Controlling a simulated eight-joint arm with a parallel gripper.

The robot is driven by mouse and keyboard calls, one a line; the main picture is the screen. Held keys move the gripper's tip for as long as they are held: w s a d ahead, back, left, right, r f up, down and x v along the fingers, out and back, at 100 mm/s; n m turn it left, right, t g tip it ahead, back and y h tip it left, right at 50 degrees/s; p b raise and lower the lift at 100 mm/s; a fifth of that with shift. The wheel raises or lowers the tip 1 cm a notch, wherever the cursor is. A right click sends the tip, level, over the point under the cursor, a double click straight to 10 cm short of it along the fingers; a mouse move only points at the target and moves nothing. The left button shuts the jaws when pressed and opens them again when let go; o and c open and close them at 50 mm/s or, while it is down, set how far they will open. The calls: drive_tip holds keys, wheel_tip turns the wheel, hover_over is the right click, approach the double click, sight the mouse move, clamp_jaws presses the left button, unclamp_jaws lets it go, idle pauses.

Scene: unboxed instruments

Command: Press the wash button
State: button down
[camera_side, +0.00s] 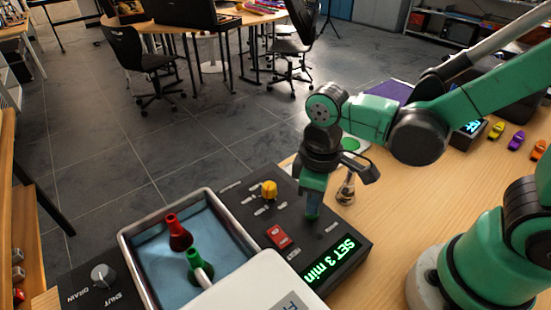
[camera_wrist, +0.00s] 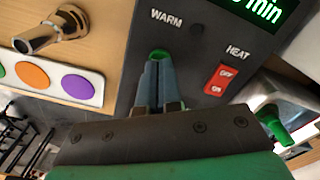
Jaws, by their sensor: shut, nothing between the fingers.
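The dark control panel (camera_side: 352,240) of a bath unit carries a lit green display reading "SET 3 min" (camera_side: 330,264). My gripper (camera_side: 312,214) points down at the panel, shut and empty, between the display and the yellow knob (camera_side: 269,190). In the wrist view, the shut fingertips of my gripper (camera_wrist: 157,66) are at a small round green button (camera_wrist: 158,54) and partly cover it. I cannot tell whether they touch it. No "wash" label is readable. A red HEAT rocker switch (camera_wrist: 222,79) is to the right of the fingers; it also shows in the side view (camera_side: 279,237).
The bath (camera_side: 150,268) left of the panel holds blue liquid, with a red cone (camera_side: 178,234) and a green one (camera_side: 196,262). A drain knob (camera_side: 103,276) is at the left.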

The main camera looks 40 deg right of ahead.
drive_tip(key=shift+f, duration=0.35)
drive_tip(key=shift+r, duration=3.55)
